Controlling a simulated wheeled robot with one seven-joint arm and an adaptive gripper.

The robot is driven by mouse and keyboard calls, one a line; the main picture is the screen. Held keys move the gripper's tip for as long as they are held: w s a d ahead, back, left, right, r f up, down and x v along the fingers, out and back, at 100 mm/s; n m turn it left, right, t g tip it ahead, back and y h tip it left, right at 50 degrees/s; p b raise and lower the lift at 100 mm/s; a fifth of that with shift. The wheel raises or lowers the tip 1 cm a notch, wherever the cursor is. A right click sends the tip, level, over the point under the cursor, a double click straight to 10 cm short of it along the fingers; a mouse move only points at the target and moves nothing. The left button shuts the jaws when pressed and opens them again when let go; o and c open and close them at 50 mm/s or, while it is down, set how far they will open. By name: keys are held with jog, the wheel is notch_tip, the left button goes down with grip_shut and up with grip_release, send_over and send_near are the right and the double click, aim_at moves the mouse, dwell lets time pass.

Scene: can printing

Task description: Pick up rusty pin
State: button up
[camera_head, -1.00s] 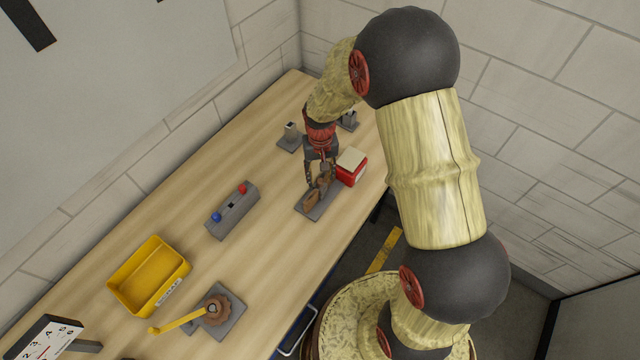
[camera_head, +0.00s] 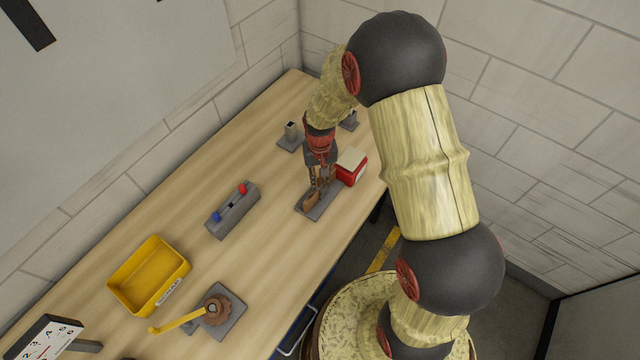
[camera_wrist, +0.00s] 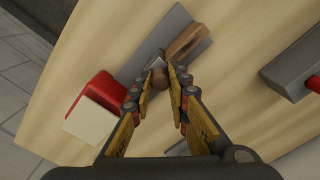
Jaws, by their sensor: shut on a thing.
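The rusty pin (camera_wrist: 159,79) shows in the wrist view as a small brown rounded piece between the fingertips of my gripper (camera_wrist: 163,76). My gripper is shut on it. The pin is over a grey plate (camera_wrist: 137,67) that also bears a brown wooden block (camera_wrist: 187,42). In the head view my gripper (camera_head: 319,186) points down at the grey plate (camera_head: 322,210), behind the wooden block (camera_head: 309,200). The pin is hard to make out there, and its lower part is hidden in both views.
A red box with a pale top (camera_head: 350,167) stands close to the right of my gripper. A grey switch box (camera_head: 233,212), a yellow bin (camera_head: 150,274) and a crank fixture (camera_head: 219,309) stand to the left and front. Small grey stands (camera_head: 290,136) are behind.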

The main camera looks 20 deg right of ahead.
grip_shut()
notch_tip(320, 180, up, 18)
jog(key=p, duration=0.5)
jog(key=shift+f, duration=0.2)
dwell(1.1)
